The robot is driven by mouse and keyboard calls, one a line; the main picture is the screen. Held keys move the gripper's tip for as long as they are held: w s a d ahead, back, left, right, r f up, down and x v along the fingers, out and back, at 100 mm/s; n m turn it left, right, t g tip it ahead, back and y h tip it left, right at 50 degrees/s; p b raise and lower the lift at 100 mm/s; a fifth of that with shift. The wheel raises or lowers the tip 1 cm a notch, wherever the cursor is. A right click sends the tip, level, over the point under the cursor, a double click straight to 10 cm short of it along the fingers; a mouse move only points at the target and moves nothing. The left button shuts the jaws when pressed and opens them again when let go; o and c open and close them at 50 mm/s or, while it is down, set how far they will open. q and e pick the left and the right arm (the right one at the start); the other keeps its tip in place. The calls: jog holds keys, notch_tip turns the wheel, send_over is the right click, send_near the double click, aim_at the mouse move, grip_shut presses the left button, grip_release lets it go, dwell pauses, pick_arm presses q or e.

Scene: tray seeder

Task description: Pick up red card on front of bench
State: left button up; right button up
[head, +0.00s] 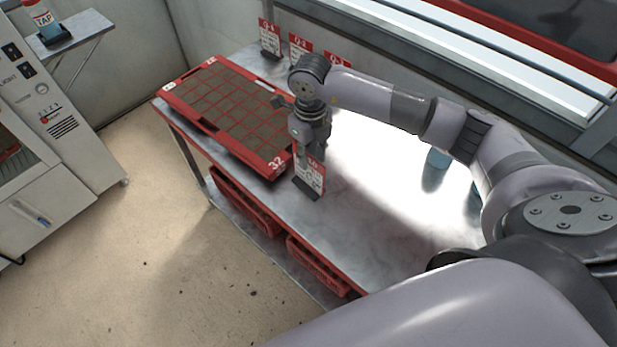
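A red and white card (316,178) stands upright in a small dark holder (305,188) at the front edge of the metal bench (375,225). My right gripper (308,150) points down right at the top of this card. Its fingertips overlap the card in the head view, and I cannot tell whether they are closed on it or only behind or above it. My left gripper is not in view.
A red seed tray (188,112) with soil-filled cells lies left of the card. More red-topped cards (269,38) stand along the bench's back. Blue cups (437,160) are partly hidden by my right arm. Red crates (318,264) sit on the shelf below.

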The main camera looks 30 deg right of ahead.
aim_at(308, 184)
jog(key=shift+f+p, duration=0.3)
jog(key=shift+f, duration=0.25)
jog(key=f, duration=0.2)
jog(key=f+p, duration=0.1)
jog(key=shift+w+a+f, duration=0.1)
jog(key=shift+w+f, duration=0.1)
jog(key=shift+f, duration=0.55)
jog(key=shift+c, duration=0.2)
grip_shut()
